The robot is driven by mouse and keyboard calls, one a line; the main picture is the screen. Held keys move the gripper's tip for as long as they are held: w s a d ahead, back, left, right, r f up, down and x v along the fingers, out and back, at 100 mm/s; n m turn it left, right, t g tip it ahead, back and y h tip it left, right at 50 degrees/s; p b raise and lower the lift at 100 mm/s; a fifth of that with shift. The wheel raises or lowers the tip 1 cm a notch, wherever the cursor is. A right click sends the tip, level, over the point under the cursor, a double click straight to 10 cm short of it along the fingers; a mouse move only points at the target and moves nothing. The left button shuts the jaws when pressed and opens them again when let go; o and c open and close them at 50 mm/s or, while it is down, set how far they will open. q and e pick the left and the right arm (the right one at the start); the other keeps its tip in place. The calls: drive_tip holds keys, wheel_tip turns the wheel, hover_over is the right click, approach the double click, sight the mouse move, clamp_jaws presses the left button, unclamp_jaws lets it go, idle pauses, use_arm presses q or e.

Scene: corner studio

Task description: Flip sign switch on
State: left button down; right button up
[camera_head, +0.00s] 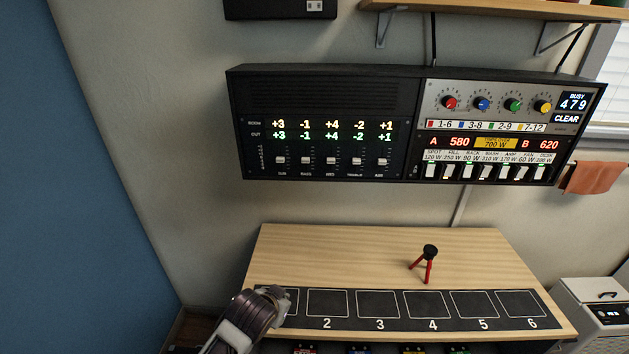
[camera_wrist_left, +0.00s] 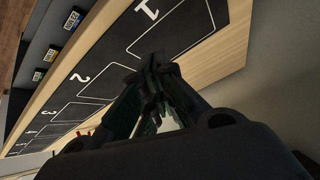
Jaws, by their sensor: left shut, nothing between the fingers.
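A black box (camera_head: 275,9) is cut off by the top edge of the head view. It has a small pale fitting (camera_head: 315,6) near its right end. I cannot tell whether that is the sign switch, and no lit sign shows. A row of white rocker switches (camera_head: 487,172) sits low on the right of the wall panel (camera_head: 325,90), under labels such as SPOT and FILL. My left gripper (camera_head: 276,294) is over the desk's front left corner, well below the panel. In the left wrist view its fingers (camera_wrist_left: 155,85) are shut and empty. My right gripper is out of view.
The wooden desk (camera_head: 350,250) carries a black mat with numbered squares (camera_head: 380,303) and a small red tripod (camera_head: 428,263). A wooden shelf (camera_head: 500,9) is above right. An orange cloth (camera_head: 592,178) hangs at the right. Bare wall lies between desk and panel.

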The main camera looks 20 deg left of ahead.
use_arm(q)
drive_tip(key=w+d+r+m+t, duration=0.15)
drive_tip(key=w+r+t, duration=0.35)
drive_tip(key=w+r, duration=0.6)
drive_tip(key=w+d+r+m+t, duration=0.15)
drive_tip(key=w+r+t, duration=0.5)
drive_tip(key=r, duration=0.85)
drive_tip(key=d+r+m+g+h, duration=0.25)
drive_tip(key=r+m+h, duration=0.4)
drive_tip(key=r, duration=0.35)
drive_tip(key=d+r+m+g+h, duration=0.1)
drive_tip(key=d+r+m+h, duration=0.45)
drive_tip(key=r, duration=0.55)
drive_tip(key=d+r+m+g+h, duration=0.1)
drive_tip(key=r+m+h, duration=0.65)
drive_tip(key=r, duration=0.25)
drive_tip(key=a+r+y, duration=0.4)
drive_tip(key=a+r, duration=0.1)
drive_tip(key=a, duration=0.3)
drive_tip(key=a+r+m+y, duration=0.1)
drive_tip(key=a+r+y, duration=0.3)
drive_tip(key=a, duration=0.4)
drive_tip(key=shift+s+a+r, duration=0.35)
drive_tip(key=shift+s+r, duration=0.05)
drive_tip(key=shift+r, duration=0.5)
drive_tip(key=shift+d, duration=0.1)
